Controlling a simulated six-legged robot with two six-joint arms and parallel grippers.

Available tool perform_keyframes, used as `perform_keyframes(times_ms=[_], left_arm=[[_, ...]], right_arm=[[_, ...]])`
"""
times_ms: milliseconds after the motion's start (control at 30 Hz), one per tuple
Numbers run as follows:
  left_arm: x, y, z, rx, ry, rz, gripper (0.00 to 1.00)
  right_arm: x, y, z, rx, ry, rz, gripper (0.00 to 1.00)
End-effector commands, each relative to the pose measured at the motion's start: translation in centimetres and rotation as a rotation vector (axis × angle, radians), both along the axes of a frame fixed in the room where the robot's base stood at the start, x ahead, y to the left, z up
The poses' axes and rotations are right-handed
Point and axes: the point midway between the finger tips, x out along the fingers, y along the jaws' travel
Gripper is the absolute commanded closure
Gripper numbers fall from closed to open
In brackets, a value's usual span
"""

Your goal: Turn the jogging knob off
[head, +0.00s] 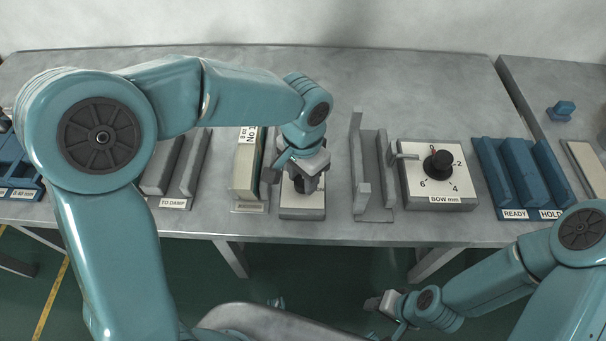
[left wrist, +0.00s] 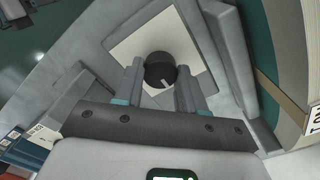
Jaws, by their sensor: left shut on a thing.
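The jogging knob is a black round knob (left wrist: 160,70) with a pale pointer mark, on a white plate (left wrist: 128,45) in the left wrist view. My left gripper (left wrist: 160,84) is shut on it, one finger on each side. In the head view my left gripper (head: 303,180) points down over a small grey box (head: 302,213) with a pale top, and mostly hides the knob. The plate's lettering cannot be read. My right gripper (head: 384,302) is low at the front, away from the table; its jaw opening is unclear.
A dial box marked BOW mm (head: 437,187) stands to the right, past a grey slotted stand (head: 373,175). An upright block (head: 246,170) is close on the left. Blue READY and HOLD racks (head: 520,175) are farther right. The table's back is clear.

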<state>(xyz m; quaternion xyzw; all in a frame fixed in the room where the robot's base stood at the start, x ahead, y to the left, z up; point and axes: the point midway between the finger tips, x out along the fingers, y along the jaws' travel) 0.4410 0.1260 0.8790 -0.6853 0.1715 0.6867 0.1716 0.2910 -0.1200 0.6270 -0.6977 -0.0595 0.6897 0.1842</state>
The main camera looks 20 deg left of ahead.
Motion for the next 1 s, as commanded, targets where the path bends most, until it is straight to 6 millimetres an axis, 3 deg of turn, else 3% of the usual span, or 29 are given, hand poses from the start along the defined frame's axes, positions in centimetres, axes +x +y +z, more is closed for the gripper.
perform_keyframes(times_ms=[167, 200, 233, 267, 533, 667, 1000], left_arm=[[0.2, 0.0, 0.3, -0.002, -0.009, 0.002, 0.91], [0.2, 0.0, 0.3, -0.002, -0.009, 0.002, 0.48], [0.2, 0.0, 0.3, -0.002, -0.009, 0.002, 0.38], [0.2, 0.0, 0.3, -0.002, -0.008, 0.002, 0.35], [0.1, 0.0, 0.2, -0.001, -0.004, 0.0, 0.35], [0.2, 0.0, 1.3, -0.002, -0.007, 0.0, 0.35], [0.2, -0.1, 9.8, -0.004, -0.01, 0.001, 0.35]], right_arm=[[0.0, 0.0, 0.1, 0.0, 0.0, 0.0, 0.57], [0.0, 0.0, 0.1, 0.0, 0.0, 0.0, 0.57], [0.0, 0.0, 0.1, 0.0, 0.0, 0.0, 0.57], [0.0, 0.0, 0.1, 0.0, 0.0, 0.0, 0.57], [0.0, 0.0, 0.0, 0.0, 0.0, 0.0, 0.57], [0.0, 0.0, 0.2, 0.0, 0.0, 0.0, 0.57], [0.0, 0.0, 1.3, 0.0, 0.0, 0.0, 0.57]])
